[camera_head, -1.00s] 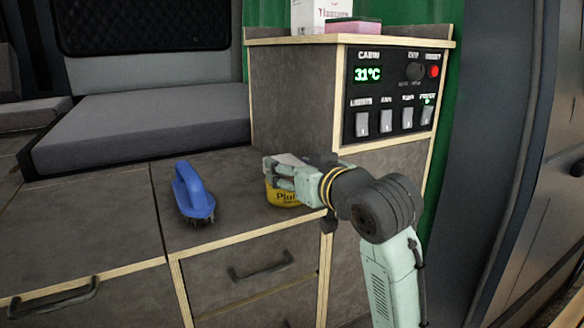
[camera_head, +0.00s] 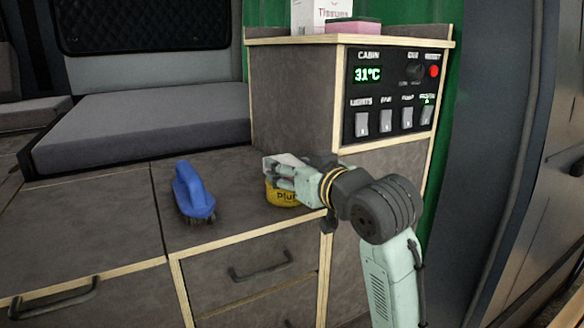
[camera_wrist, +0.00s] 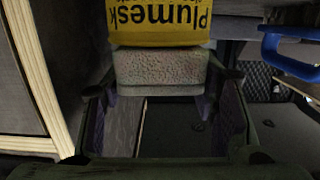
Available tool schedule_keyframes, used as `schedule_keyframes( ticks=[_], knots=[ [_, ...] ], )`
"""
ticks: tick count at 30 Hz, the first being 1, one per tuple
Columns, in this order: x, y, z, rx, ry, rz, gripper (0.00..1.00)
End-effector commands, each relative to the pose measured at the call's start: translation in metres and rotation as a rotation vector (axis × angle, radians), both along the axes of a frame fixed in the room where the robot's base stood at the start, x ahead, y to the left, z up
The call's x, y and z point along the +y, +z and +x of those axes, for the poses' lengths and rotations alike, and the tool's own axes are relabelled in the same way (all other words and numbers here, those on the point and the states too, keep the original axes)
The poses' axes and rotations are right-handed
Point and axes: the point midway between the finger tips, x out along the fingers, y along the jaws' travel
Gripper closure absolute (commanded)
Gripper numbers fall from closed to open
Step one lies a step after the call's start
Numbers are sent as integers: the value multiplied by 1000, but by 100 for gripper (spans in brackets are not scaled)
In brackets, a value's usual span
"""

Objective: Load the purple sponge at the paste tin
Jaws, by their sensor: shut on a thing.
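The yellow paste tin (camera_head: 283,196) stands on the dark countertop against the cabinet side, partly covered by my gripper (camera_head: 275,172). In the wrist view the tin (camera_wrist: 160,22) shows its lettering upside down. My gripper (camera_wrist: 163,92) is shut on a pale, pitted sponge-like block (camera_wrist: 160,68), close against the tin in that view; whether they touch I cannot tell. The block's visible face is whitish grey, with dull purple by the fingers. A pale patch at the gripper's tip in the head view may be this block.
A blue brush (camera_head: 193,192) lies on the countertop to the left. A pink sponge (camera_head: 353,27) and a tissue box (camera_head: 318,15) sit on top of the cabinet. The cabinet's switch panel (camera_head: 392,92) faces forward above my arm. The counter between brush and tin is clear.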

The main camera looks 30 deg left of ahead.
Motion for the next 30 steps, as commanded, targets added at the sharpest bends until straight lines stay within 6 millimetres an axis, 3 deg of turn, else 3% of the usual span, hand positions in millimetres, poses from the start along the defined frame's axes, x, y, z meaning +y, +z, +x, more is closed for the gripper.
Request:
schedule_keyframes(
  ticks=[30],
  knots=[
    [0,71,0,2,0,-1,56]
  ],
)
